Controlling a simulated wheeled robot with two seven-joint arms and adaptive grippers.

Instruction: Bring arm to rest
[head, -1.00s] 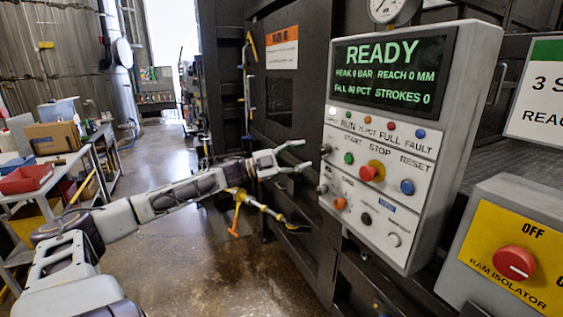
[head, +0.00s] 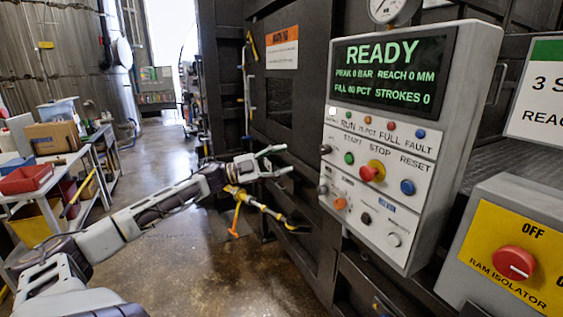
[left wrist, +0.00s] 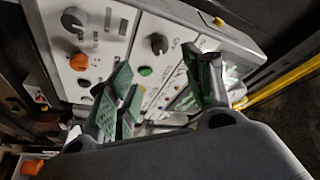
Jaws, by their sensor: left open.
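My left gripper (head: 283,162) is open and empty in the head view, to the left of the control panel (head: 420,158) and apart from it. The panel's screen (head: 390,70) reads READY. Below it are a green start button (head: 349,158), a red stop button (head: 372,171) and a blue reset button (head: 407,187). In the left wrist view the open green-padded fingers (left wrist: 160,90) are in front of the tilted panel face (left wrist: 115,45), with no object between them. My right gripper is not in view.
A red isolator knob (head: 514,263) on a yellow plate is at the lower right. A yellow-orange tool (head: 255,207) hangs behind my left gripper. A bench with a red bin (head: 27,178) stands at the left. The floor (head: 190,260) between is clear.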

